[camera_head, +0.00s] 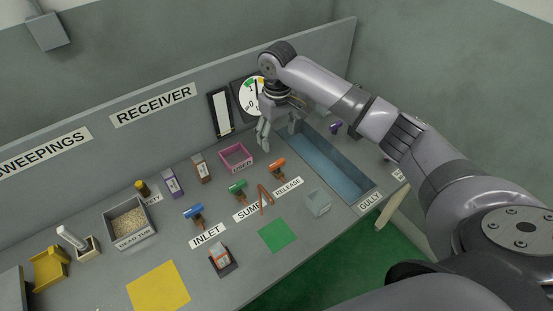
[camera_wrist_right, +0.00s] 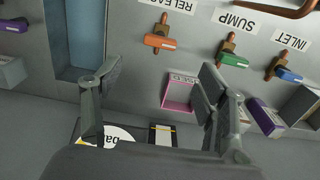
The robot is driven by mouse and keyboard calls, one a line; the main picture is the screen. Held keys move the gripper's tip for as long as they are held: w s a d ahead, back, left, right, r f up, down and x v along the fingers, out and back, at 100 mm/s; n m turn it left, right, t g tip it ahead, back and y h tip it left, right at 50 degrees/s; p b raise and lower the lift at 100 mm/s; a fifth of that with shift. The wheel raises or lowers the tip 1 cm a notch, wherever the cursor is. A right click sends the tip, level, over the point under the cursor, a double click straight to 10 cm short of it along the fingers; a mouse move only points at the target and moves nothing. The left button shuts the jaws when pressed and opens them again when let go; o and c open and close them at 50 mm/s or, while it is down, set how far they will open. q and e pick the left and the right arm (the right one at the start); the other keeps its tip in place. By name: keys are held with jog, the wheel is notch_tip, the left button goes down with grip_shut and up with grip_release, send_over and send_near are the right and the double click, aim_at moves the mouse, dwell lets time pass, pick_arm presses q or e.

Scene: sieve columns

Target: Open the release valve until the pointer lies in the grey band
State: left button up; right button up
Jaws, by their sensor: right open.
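The release valve (camera_head: 277,166) has an orange handle and sits behind the RELEASE label (camera_head: 288,187). It also shows in the right wrist view (camera_wrist_right: 160,41), beyond my fingers and apart from them. The round white gauge (camera_head: 246,99) is on the back panel. My right arm partly covers it, and I cannot make out its pointer or a grey band. In the wrist view my gripper's body hides most of the dial (camera_wrist_right: 112,134). My right gripper (camera_head: 272,136) is open and empty, pointing down behind the release valve. My left gripper is not in view.
A green-handled sump valve (camera_head: 237,188) and a blue-handled inlet valve (camera_head: 193,212) stand left of the release valve. A pink open box (camera_head: 236,157) is close to my right gripper. A sunken blue gully (camera_head: 335,169) lies to the right. A green mat (camera_head: 275,235) lies in front.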

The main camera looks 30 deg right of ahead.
aim_at(277, 162)
notch_tip(277, 162, down, 10)
jog(key=shift+w+f+b, duration=0.1)
jog(key=shift+b, duration=0.2)
jog(key=shift+f, duration=0.5)
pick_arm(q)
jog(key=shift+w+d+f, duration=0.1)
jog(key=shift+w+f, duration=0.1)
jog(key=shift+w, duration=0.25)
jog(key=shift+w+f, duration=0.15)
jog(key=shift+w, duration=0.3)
pick_arm(e)
jog(key=shift+f, duration=0.1)
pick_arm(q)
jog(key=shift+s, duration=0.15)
pick_arm(e)
jog(key=shift+c, duration=0.3)
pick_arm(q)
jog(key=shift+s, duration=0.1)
pick_arm(e)
jog(key=c, duration=1.1)
